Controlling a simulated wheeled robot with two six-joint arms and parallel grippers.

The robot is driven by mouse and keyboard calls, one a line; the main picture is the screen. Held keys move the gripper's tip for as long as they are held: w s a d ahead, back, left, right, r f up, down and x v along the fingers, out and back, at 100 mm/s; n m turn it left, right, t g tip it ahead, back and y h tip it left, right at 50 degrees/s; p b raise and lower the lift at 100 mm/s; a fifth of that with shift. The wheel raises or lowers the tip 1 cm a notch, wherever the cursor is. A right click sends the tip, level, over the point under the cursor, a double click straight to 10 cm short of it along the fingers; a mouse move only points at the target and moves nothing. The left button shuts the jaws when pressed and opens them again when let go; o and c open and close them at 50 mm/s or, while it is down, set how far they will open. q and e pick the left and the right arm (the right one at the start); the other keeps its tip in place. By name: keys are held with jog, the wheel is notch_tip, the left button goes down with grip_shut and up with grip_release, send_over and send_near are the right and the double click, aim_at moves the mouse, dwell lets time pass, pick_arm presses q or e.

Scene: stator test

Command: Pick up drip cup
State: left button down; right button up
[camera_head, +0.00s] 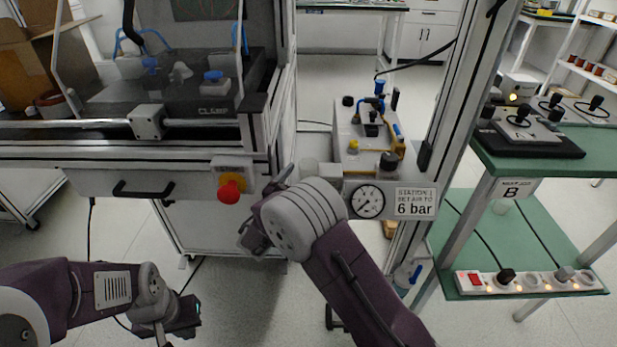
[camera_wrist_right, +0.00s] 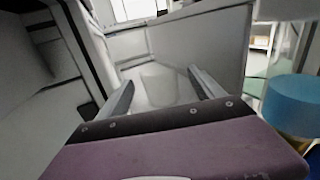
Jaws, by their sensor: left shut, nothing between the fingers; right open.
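A pale, translucent cup (camera_head: 308,168), which looks like the drip cup, shows just left of the gauge in the head view, partly hidden by my right wrist. In the right wrist view a faint whitish cup shape (camera_wrist_right: 160,88) lies between and beyond the fingers; its outline is blurred. My right gripper (camera_head: 264,212) is open, in front of the white cabinet and left of the cup in the head view. Its two fingers (camera_wrist_right: 160,84) stand apart with nothing gripped. My left gripper (camera_head: 186,318) is low at the left, shut and empty, away from the cup.
The air station (camera_head: 369,145) has a pressure gauge (camera_head: 367,202) and a "6 bar" sign (camera_head: 415,203). A red emergency button (camera_head: 229,191) sits on the cabinet front. A metal post (camera_head: 452,120) stands right. A blue-topped part (camera_wrist_right: 294,103) is close at right in the wrist view.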

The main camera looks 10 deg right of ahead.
jog(key=x, duration=0.2)
jog(key=shift+w+d+f+b, duration=0.15)
jog(key=shift+w+b, duration=0.1)
jog(key=shift+b, duration=0.05)
jog(key=shift+w, duration=0.1)
jog(key=c, duration=1.4)
pick_arm(q)
jog(key=shift+f, duration=0.75)
pick_arm(e)
jog(key=shift+c, duration=0.2)
pick_arm(q)
jog(key=shift+r, duration=0.1)
pick_arm(e)
jog(key=shift+r, duration=0.25)
